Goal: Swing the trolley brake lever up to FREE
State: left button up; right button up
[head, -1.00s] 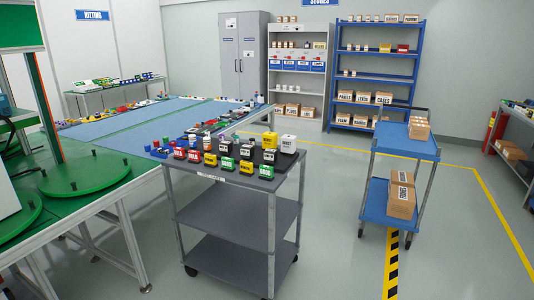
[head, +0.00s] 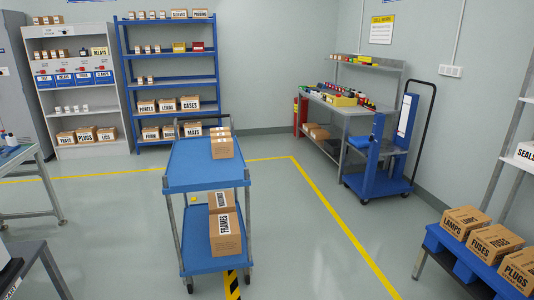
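A blue two-shelf trolley (head: 190,182) with grey posts stands on the floor left of the middle in the head view. Its dark push handle (head: 204,119) is at the far end. Small boxes (head: 222,147) sit on its top shelf, and larger boxes, one marked FRAMES (head: 226,245), on the lower shelf. A tiny yellow spot (head: 194,198) shows by the lower shelf; I cannot tell what it is. No brake lever or FREE marking can be made out. Neither of my grippers is in view.
A blue wheeled unit with a black handle (head: 378,160) stands by a workbench (head: 345,108) at the right. Boxes on a blue stand (head: 450,252) are at the lower right. A blue rack (head: 170,86) is at the back. Floor around the trolley is largely clear.

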aim_at(191, 168)
jog(key=i+l+z, duration=0.25)
jog(key=i+z, duration=0.15)
jog(key=i, duration=0.9)
jog(key=i+j+z, duration=0.1)
jog(key=i+z, duration=0.35)
jog(key=i, duration=0.8)
jog(key=i+j+u, duration=0.15)
jog(key=i+u, duration=0.15)
jog(key=i, duration=0.15)
jog(key=i+u, duration=0.3)
jog(key=i, duration=0.2)
jog(key=i+u, duration=0.3)
jog(key=i, duration=0.15)
jog(key=i+l+u, duration=0.3)
jog(key=i, duration=0.15)
jog(key=i+l+u, duration=0.3)
jog(key=i, duration=0.15)
jog(key=i+l+u, duration=0.1)
jog(key=i+u, duration=0.4)
jog(key=i+l+u, duration=0.2)
jog(key=u, duration=0.25)
jog(key=i+l+u, duration=0.35)
jog(key=u, duration=0.15)
jog(key=i+l+u, duration=0.25)
jog(key=l+u, duration=0.2)
jog(key=i+l+u, duration=0.15)
jog(key=l+u, duration=0.35)
